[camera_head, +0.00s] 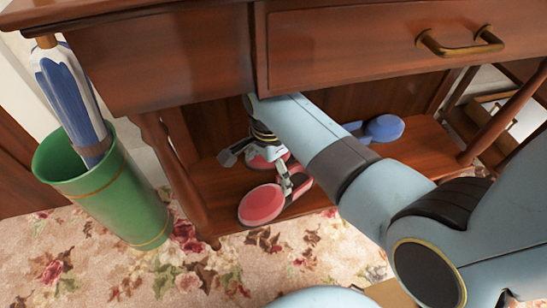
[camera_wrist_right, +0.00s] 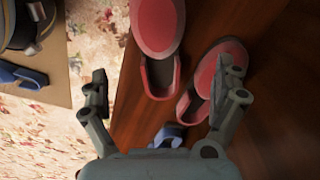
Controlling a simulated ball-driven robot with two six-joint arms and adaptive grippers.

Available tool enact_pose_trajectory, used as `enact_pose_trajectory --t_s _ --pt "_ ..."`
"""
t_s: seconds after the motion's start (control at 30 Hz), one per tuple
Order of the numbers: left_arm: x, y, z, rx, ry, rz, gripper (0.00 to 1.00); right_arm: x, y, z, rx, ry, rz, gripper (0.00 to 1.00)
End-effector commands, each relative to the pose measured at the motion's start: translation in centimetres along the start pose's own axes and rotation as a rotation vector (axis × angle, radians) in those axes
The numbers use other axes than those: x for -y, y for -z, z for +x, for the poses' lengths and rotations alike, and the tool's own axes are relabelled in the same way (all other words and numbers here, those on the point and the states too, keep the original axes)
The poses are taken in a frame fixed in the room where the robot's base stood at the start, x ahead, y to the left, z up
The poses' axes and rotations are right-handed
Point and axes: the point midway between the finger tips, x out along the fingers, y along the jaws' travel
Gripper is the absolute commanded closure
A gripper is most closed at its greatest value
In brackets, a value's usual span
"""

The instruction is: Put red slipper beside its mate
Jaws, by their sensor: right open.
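Two red slippers lie on the lower wooden shelf (camera_head: 330,181) of a table. The nearer one (camera_head: 262,205) is at the shelf's front edge; the other (camera_head: 268,162) is farther back, partly hidden by my right gripper (camera_head: 262,172). In the right wrist view, one red slipper (camera_wrist_right: 157,35) lies between the fingers of my right gripper (camera_wrist_right: 163,72), toward the top. The other red slipper (camera_wrist_right: 205,82) is beside it, at an angle, partly behind the right finger. The gripper is open and empty. My left gripper is out of view.
A blue slipper (camera_head: 382,128) lies farther right on the shelf. A green bin (camera_head: 110,195) with a blue and white umbrella (camera_head: 70,100) stands left. The drawer front (camera_head: 370,45) overhangs the shelf. Another blue item (camera_wrist_right: 22,75) lies on a brown board in the wrist view.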

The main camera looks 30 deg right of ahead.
Motion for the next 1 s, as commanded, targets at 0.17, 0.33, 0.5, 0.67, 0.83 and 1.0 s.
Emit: enact_pose_trajectory --t_s 0.17,0.33,0.5,0.67,0.83,1.0 --pt "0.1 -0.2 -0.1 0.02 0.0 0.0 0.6 -0.1 0.0 -0.4 0.0 -0.001 0.0 0.03" --pt "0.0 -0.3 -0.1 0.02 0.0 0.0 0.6 -1.7 0.7 -0.1 -0.007 0.006 -0.062 0.03" --pt "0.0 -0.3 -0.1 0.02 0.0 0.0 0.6 -8.7 3.2 -1.0 -0.048 0.054 -0.396 0.03" --pt "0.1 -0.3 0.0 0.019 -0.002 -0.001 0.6 -16.3 4.7 -5.1 -0.121 0.107 -0.872 0.03" --pt "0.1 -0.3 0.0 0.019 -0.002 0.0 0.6 -21.4 4.5 -10.6 -0.192 0.148 -1.306 0.03" --pt "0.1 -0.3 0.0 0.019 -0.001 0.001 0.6 -22.9 4.0 -13.2 -0.224 0.166 -1.487 0.03"
